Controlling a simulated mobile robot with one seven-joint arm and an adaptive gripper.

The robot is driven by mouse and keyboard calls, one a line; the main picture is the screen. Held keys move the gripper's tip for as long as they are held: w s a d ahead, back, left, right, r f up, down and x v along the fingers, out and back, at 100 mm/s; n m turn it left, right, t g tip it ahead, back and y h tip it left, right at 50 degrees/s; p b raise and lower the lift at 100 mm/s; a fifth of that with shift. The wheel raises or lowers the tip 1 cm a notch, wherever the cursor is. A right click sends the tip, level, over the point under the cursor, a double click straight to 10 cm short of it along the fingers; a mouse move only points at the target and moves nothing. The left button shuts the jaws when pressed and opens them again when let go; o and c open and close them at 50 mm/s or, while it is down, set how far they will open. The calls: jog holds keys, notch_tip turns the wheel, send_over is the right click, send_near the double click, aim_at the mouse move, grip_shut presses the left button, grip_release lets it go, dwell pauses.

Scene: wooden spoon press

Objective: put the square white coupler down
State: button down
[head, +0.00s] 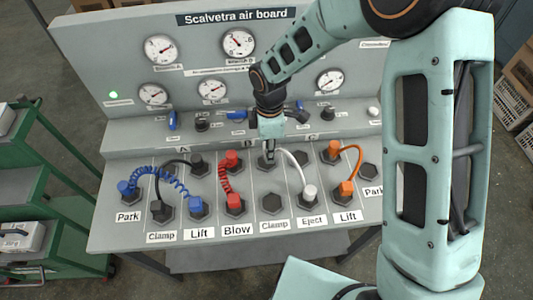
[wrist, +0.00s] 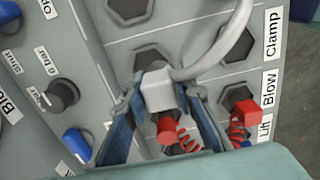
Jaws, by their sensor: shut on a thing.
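My gripper (head: 269,151) points down at the upper socket row of the air board, above the middle column. In the wrist view its blue fingers (wrist: 162,118) are shut on the square white coupler (wrist: 160,90). The coupler lies over or just beside a dark hexagonal socket (wrist: 150,56); I cannot tell whether it is seated. In the head view the fingers mostly hide the coupler. A white hose (head: 292,157) runs from it to a round white coupler (head: 309,192) at the "Eject" label.
Red couplers with a coiled hose (head: 225,180) stand close to the left of my gripper. An orange hose (head: 352,150) is to the right. An empty socket (head: 272,203) sits above the "Clamp" label. Knobs (head: 202,124) line the ledge behind. A green cart (head: 50,200) stands at left.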

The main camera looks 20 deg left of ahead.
jog(key=shift+w+a+f, duration=0.3)
jog(key=shift+f, duration=0.2)
jog(key=shift+w+a+f, duration=0.25)
jog(key=shift+w+f, duration=0.05)
jog(key=shift+f, duration=0.15)
jog(key=shift+a+f, duration=0.1)
jog(key=shift+f, duration=1.55)
jog(key=shift+f, duration=0.15)
jog(key=c, duration=1.6)
grip_release()
notch_tip(320, 180, up, 12)
jog(key=shift+r, duration=0.2)
jog(key=shift+w, duration=0.1)
